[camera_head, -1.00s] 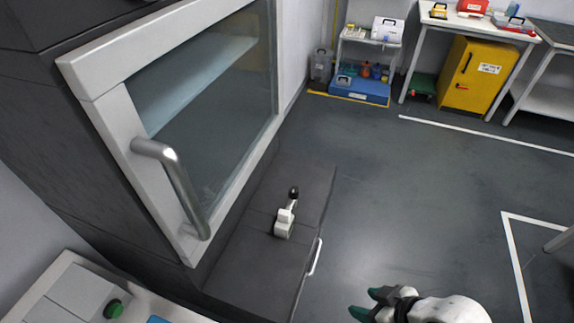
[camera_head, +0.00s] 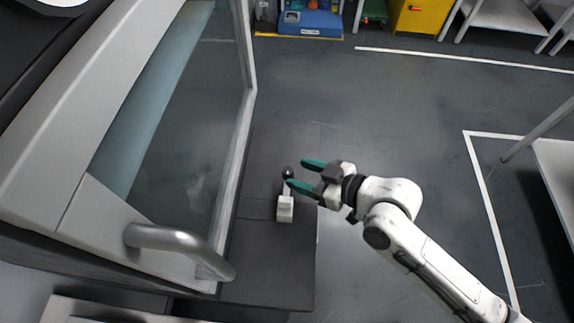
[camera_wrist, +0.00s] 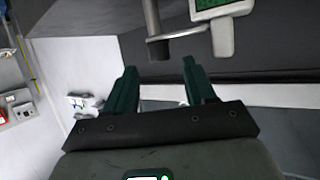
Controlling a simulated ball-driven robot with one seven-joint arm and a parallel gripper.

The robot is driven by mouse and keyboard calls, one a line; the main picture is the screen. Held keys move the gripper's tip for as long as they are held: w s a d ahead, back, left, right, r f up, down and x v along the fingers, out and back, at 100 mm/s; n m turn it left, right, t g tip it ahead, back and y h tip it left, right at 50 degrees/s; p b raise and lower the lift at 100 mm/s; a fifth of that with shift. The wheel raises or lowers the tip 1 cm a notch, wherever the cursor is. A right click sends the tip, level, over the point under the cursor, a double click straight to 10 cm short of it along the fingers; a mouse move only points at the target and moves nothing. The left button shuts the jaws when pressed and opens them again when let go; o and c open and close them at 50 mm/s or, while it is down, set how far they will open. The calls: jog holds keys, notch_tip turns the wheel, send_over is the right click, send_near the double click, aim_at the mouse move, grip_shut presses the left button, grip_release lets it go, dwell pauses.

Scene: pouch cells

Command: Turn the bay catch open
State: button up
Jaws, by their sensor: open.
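The bay catch (camera_head: 285,208) is a small white block with a lever ending in a dark round knob (camera_head: 288,172). It stands on the dark front of the unit, beside the glass door. In the wrist view what looks like its knob end (camera_wrist: 158,48) and white body (camera_wrist: 215,35) show at the top. My gripper (camera_head: 297,173) is open, with green fingers reaching left to the knob. In the wrist view the gripper's fingertips (camera_wrist: 160,66) lie just short of the knob, roughly either side of it. I cannot tell whether they touch.
A framed glass door (camera_head: 160,130) with a thick grey bar handle (camera_head: 180,245) fills the left side, close to the catch. Open grey floor (camera_head: 400,100) lies to the right and behind. A white table (camera_head: 560,165) stands at the far right.

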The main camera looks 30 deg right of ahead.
aim_at(290, 171)
jog(key=shift+x, duration=2.45)
jog(key=shift+c, duration=0.4)
jog(key=shift+f, duration=0.1)
jog(key=c, duration=0.9)
